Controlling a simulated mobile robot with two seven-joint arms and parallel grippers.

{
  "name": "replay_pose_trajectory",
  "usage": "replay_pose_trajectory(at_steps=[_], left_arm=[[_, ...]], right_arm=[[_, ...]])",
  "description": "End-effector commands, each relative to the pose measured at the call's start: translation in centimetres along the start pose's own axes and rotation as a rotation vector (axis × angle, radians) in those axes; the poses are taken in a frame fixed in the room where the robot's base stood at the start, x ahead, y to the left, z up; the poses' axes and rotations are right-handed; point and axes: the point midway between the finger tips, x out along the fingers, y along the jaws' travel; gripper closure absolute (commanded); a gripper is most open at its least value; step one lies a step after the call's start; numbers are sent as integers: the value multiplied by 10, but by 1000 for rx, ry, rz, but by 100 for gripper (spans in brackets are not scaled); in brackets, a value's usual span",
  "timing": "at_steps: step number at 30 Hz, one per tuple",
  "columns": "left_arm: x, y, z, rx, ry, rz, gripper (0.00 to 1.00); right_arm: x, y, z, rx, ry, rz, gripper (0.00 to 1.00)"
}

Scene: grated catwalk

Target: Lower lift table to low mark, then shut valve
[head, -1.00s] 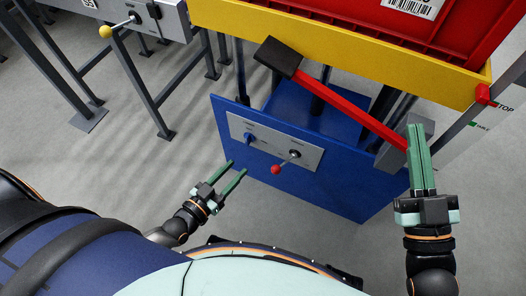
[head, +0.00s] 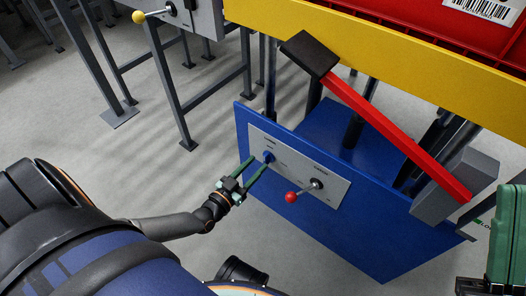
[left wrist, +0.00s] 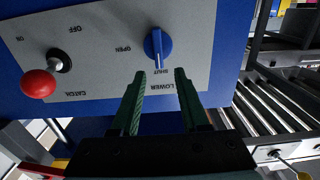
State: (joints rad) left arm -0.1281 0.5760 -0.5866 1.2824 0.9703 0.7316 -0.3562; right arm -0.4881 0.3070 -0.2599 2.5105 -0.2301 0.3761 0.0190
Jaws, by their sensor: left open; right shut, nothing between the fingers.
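The lift table has a yellow platform (head: 400,58) above a blue base (head: 375,222). On the base's grey panel (head: 330,190) is the blue valve knob (head: 268,156). In the left wrist view the knob (left wrist: 158,46) shows upside down, its white line toward SHUT, OPEN at its left and LOWER below. My left gripper (head: 259,164) is open, its fingertips just short of the knob, one to each side in the wrist view (left wrist: 160,73). My right gripper (head: 508,192) is shut and empty at the right edge, partly cut off.
A red-ball catch lever (head: 292,197) sits beside the knob. A red bar (head: 395,135) with a black head (head: 309,54) slants between platform and base. A red crate (head: 440,20) rides on the platform. A grey-legged frame (head: 165,85) stands left; the floor between is clear.

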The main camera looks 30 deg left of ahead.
Motion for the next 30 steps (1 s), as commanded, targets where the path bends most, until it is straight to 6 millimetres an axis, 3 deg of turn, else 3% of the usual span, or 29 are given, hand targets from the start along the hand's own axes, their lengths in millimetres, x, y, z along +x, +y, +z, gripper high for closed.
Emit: replay_pose_trajectory(at_steps=[3, 7, 19, 30], left_arm=[[21, 0, 2, -1, 3, 0, 55], [34, 0, 2, 0, 1, 0, 55], [41, 0, 0, 0, -2, 1, 55], [41, 0, 1, -1, -3, 1, 97]], right_arm=[[-7, -5, 8, -4, -6, -3, 100], [-10, -7, 12, -10, -10, -6, 100], [-11, -8, 13, -11, -12, -8, 100], [-11, -8, 13, -9, -12, -7, 100]])
